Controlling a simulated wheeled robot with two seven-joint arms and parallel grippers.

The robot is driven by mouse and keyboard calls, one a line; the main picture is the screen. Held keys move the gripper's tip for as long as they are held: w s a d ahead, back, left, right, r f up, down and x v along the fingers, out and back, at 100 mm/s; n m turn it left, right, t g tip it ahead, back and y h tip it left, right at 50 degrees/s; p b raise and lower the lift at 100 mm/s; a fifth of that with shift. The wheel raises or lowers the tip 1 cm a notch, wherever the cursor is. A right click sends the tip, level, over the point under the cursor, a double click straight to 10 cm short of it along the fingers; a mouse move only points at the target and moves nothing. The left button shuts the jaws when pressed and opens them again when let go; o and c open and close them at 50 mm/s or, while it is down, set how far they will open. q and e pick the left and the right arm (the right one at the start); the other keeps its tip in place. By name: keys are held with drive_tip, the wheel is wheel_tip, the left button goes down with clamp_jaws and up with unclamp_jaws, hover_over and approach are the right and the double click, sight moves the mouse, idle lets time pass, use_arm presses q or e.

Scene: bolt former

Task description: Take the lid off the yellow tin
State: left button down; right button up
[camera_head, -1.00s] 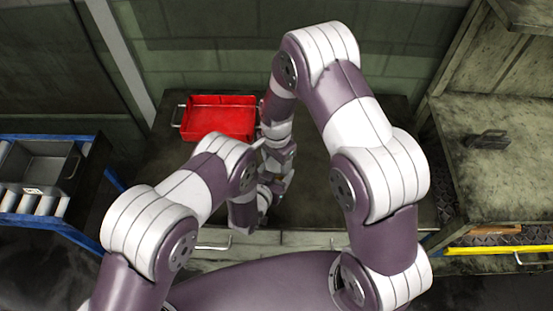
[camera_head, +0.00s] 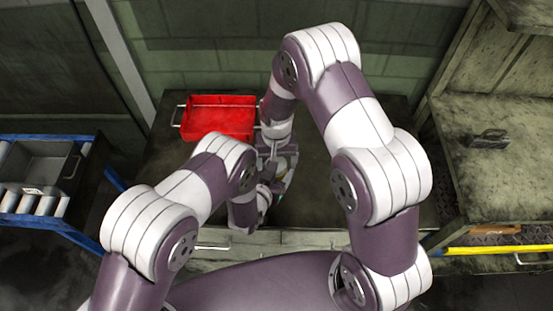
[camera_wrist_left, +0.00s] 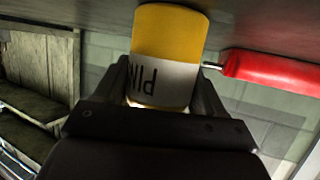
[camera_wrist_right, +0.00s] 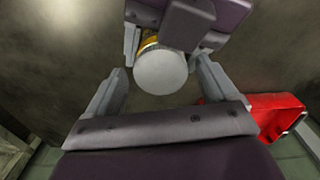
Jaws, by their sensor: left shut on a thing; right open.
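The yellow tin (camera_wrist_left: 170,35) with a white lettered label shows in the left wrist view. My left gripper (camera_wrist_left: 163,70) is shut around its sides. In the right wrist view the tin's round white lid (camera_wrist_right: 160,73) faces the camera, with a sliver of yellow behind it. My right gripper (camera_wrist_right: 159,66) is open, its fingers on either side of the lid with gaps visible. In the head view my arms hide the tin, and the grippers are close together above the table.
A red tray (camera_head: 218,118) stands at the back left of the dark table (camera_head: 325,200). A blue-framed rack (camera_head: 45,180) with grey bins is at the left. A workbench (camera_head: 500,160) with a small dark object (camera_head: 488,139) is at the right.

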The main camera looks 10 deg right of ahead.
wheel_tip(320, 180, up, 5)
drive_tip(key=shift+f, duration=0.1)
drive_tip(key=shift+c, duration=0.4)
drive_tip(key=r+m, duration=0.2)
drive_tip(key=shift+w+a+r+m, duration=0.1)
drive_tip(key=shift+w+r+m, duration=0.05)
drive_tip(key=shift+w+m, duration=0.25)
drive_tip(key=m, duration=0.2)
drive_tip(key=shift+s+r+m, duration=0.1)
drive_tip(key=shift+r+m, duration=0.2)
drive_tip(key=shift+r, duration=0.05)
drive_tip(key=m, duration=0.3)
drive_tip(key=shift+s+r+m, duration=0.15)
drive_tip(key=shift+s+m, duration=0.15)
drive_tip(key=shift+m, duration=0.1)
drive_tip(key=shift+f+m, duration=0.2)
drive_tip(key=shift+m, duration=0.2)
wheel_tip(320, 180, down, 8)
drive_tip(key=shift+r, duration=0.15)
